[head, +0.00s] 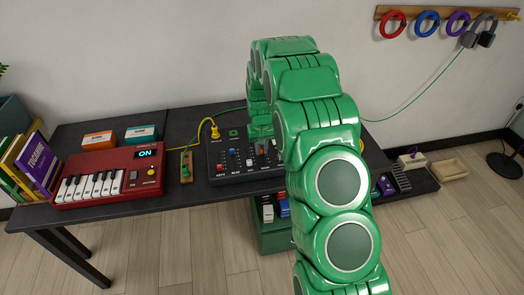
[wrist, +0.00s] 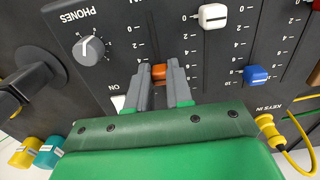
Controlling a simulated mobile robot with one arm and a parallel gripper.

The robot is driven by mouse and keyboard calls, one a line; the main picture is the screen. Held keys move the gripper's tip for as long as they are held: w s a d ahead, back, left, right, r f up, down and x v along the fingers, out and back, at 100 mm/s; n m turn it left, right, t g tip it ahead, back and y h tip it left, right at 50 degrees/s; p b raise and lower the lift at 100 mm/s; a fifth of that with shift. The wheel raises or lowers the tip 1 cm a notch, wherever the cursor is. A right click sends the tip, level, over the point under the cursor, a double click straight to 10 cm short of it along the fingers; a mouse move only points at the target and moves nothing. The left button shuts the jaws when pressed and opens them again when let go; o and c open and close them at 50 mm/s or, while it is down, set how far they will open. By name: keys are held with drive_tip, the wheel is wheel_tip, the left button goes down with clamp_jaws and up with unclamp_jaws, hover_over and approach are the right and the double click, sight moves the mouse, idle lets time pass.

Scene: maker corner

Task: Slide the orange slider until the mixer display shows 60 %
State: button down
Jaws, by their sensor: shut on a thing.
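The dark mixer (head: 215,153) stands on the black table, partly covered by my green arm in the head view. In the wrist view, its panel (wrist: 118,72) fills most of the picture, with scales in upside-down print. My gripper (wrist: 161,72) is closed on the orange slider (wrist: 160,76), one grey finger on each side of the cap. A white slider (wrist: 212,16) and a blue slider (wrist: 257,75) sit in tracks to the right. I cannot see a mixer display with a readable value in either view; the arm hides part of the mixer.
A red keyboard (head: 98,163) showing ON stands on the left of the table. A yellow cable (head: 202,128) lies just left of the mixer, and a yellow plug (wrist: 268,130) is close to my gripper's right side. A phones knob (wrist: 89,48) is at upper left.

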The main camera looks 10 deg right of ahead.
drive_tip(key=shift+w, duration=0.8)
drive_tip(key=c, duration=1)
unclamp_jaws()
wheel_tip(320, 180, up, 8)
